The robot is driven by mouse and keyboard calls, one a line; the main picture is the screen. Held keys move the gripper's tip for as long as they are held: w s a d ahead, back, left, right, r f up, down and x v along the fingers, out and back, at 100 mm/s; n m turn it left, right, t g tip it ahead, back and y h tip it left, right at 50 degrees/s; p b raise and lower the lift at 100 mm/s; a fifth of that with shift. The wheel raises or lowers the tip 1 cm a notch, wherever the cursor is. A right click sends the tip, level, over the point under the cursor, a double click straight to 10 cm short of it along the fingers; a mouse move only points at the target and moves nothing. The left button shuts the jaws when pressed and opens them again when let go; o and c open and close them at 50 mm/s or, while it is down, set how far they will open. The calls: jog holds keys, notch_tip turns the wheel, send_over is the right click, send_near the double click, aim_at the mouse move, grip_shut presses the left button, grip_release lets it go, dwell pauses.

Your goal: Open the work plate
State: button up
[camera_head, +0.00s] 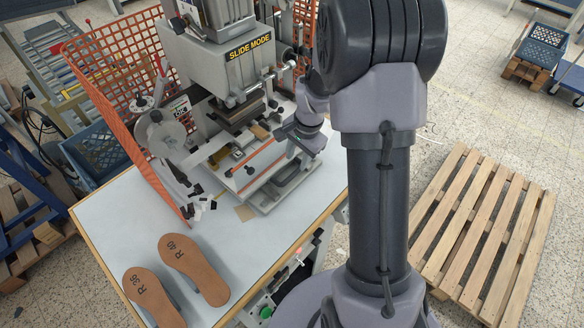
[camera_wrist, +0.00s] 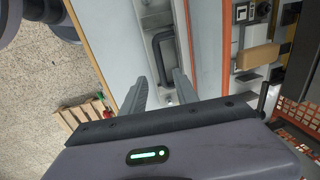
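The stamping machine (camera_head: 225,70), marked "SLIDE MODE", stands on the table. Its work plate (camera_head: 246,179) is low at the front, a light plate with an orange-red strip. The strip also shows in the wrist view (camera_wrist: 226,50). A dark U-shaped handle (camera_wrist: 160,48) sits on a grey part beside the plate in the wrist view. My gripper (camera_wrist: 160,77) is open, its two fingers apart and pointing towards the handle, with nothing visibly held. I cannot tell whether the fingers touch the handle. In the head view my gripper is at the plate's right side, its fingers hard to make out.
Two brown soles (camera_head: 193,268) (camera_head: 152,298) lie on the table's front left. An orange mesh guard (camera_head: 115,75) stands left of the machine. A wooden pallet (camera_head: 480,225) lies on the floor at right. The table top (camera_head: 110,215) is clear at left.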

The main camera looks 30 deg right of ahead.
aim_at(292, 174)
jog(key=f, duration=0.2)
jog(key=w+f, duration=0.1)
jog(key=f, duration=0.2)
jog(key=f+b, duration=0.1)
jog(key=f, duration=0.2)
jog(key=shift+w+a, duration=0.25)
grip_shut()
jog(key=shift+r, duration=0.1)
dwell(0.8)
